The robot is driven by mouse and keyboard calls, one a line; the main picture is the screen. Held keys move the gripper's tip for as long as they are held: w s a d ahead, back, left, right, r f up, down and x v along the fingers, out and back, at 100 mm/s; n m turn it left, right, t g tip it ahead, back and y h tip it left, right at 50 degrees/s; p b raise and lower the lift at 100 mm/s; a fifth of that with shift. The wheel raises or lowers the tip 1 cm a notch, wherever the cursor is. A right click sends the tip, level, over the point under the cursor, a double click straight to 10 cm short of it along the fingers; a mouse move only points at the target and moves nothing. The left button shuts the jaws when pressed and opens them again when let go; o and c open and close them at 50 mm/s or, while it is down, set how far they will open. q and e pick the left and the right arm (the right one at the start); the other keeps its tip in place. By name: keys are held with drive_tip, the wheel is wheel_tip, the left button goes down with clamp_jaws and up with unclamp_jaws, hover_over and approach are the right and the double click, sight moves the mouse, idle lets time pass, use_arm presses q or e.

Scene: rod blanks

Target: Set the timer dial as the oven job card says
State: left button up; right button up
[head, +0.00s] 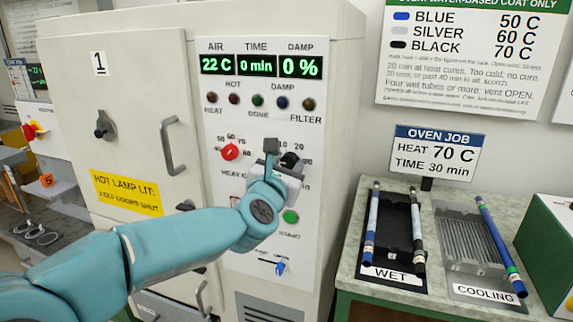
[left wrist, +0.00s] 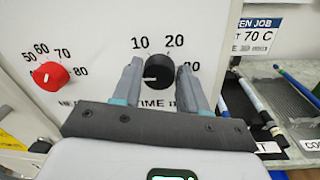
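The oven job card (head: 434,155) reads HEAT 70 C, TIME 30 min. The black timer dial (head: 290,160) is on the oven's white panel, partly hidden by my left gripper (head: 280,159). In the left wrist view the timer dial (left wrist: 158,69) sits between the two fingers of my left gripper (left wrist: 162,72), under the marks 10 and 20. The fingers stand apart on either side of it; I cannot tell whether they touch it. A pale mark shows low on the dial's left side. The time display (head: 257,65) reads 0 min. My right gripper is not in view.
The red heat dial (head: 230,152) is left of the timer dial, and the green start button (head: 291,217) is below. A blue switch (head: 280,268) is lower down. On the bench right, rods lie on the WET tray (head: 394,283) and the COOLING rack (head: 480,293).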

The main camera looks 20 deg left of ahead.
use_arm(q)
drive_tip(key=c, duration=0.5)
